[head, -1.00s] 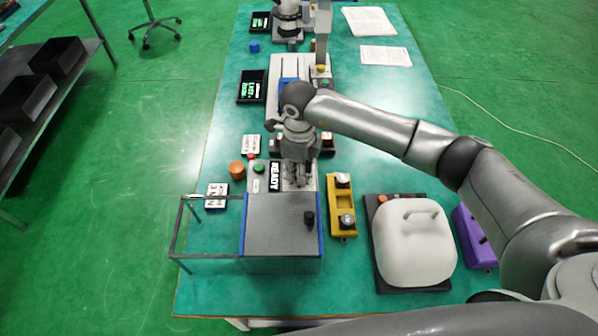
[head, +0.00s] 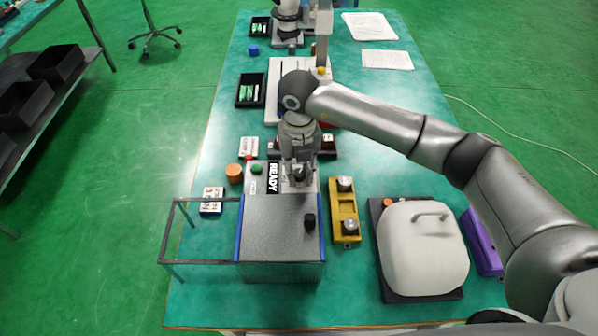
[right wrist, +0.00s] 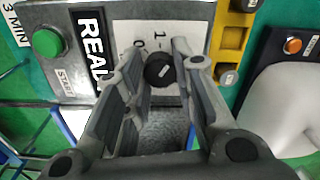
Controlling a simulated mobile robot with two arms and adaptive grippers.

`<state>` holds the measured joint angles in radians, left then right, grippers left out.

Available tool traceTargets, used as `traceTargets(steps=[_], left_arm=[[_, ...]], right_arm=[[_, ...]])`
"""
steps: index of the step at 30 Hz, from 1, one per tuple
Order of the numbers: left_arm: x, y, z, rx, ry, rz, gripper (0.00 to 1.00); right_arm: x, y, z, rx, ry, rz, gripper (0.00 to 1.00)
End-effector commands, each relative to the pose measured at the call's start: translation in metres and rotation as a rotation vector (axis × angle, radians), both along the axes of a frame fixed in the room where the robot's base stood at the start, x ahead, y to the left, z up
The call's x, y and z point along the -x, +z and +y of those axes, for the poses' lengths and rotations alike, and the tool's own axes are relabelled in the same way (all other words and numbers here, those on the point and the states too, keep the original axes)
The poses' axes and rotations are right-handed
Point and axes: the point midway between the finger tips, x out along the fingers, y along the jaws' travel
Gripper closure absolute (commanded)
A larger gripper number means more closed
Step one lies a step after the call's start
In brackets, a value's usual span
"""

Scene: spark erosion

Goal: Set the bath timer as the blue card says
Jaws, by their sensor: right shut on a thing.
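My right gripper (head: 298,178) points down over the pale panel behind the grey box. In the right wrist view its fingers (right wrist: 160,85) are closed around a small black knob (right wrist: 160,70) with a white mark. The pale dial plate (right wrist: 140,33) shows a "1" and a "0" beside the knob; the other markings are hidden. A black READY sign (head: 273,178) and a green START button (head: 257,168) are left of the knob. A "3 MIN" label (right wrist: 15,25) shows in the wrist view. My left gripper is out of view.
The grey box (head: 280,225) has blue edges and a black knob on its lid, with an open wire frame at its left. A yellow two-button unit (head: 344,210) and a white handled cover (head: 422,250) stand to the right. An orange cylinder (head: 234,173) is at left.

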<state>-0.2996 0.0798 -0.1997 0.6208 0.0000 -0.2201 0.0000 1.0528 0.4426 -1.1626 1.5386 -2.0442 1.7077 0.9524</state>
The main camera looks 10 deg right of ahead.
Motion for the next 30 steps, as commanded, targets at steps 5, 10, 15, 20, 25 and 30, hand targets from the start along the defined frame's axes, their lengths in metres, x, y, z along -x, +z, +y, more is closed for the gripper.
traceTargets(steps=[5, 10, 15, 20, 25, 30], left_arm=[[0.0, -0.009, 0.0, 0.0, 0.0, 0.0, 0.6], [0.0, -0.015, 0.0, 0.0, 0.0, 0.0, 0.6], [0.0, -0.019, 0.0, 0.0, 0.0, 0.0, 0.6], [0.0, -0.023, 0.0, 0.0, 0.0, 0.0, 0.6], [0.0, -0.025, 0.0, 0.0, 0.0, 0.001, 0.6], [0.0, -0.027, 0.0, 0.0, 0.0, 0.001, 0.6]], right_arm=[[-0.001, 0.0, 0.0, 0.0, -0.168, -0.004, 0.99], [-0.001, 0.0, 0.0, -0.001, -0.329, -0.004, 0.99], [-0.001, 0.001, 0.0, -0.002, -0.49, -0.004, 0.99], [-0.002, 0.001, 0.0, -0.002, -0.637, -0.004, 0.99], [-0.001, 0.001, 0.0, -0.001, -0.772, -0.004, 0.99], [-0.001, 0.002, 0.0, -0.002, -0.88, -0.004, 0.99]])
